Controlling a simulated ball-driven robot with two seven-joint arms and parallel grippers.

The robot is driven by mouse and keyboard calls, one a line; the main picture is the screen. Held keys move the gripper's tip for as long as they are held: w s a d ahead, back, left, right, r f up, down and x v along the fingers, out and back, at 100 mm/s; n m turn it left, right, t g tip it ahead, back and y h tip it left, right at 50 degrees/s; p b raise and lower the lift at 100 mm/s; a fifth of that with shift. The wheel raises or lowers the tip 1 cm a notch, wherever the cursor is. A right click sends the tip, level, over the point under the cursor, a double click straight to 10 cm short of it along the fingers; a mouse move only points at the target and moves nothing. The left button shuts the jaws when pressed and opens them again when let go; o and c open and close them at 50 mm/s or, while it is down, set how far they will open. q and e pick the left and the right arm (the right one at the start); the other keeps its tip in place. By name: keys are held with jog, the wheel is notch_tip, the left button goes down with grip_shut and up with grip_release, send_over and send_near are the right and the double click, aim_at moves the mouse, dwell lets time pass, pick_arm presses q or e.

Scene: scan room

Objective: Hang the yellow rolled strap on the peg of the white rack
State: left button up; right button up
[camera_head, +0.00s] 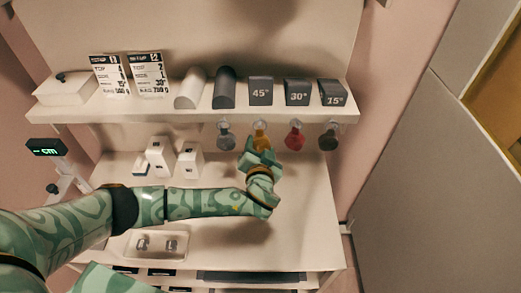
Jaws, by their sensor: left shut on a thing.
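The yellow rolled strap (261,137) is under the front edge of the white rack's shelf (185,114), in line with the other hanging straps. My left gripper (259,154) is shut on it from below and hides its lower part. A pale round peg end shows at the strap's top; I cannot tell whether the strap's loop is around the peg or only in front of it. My right gripper is not in view.
Wedge blocks (297,93) stand on the shelf above. A clear tray (157,244) lies on the lower surface, whose right part is free.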

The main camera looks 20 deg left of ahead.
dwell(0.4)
pick_arm(q)
jog(key=o, duration=1.1)
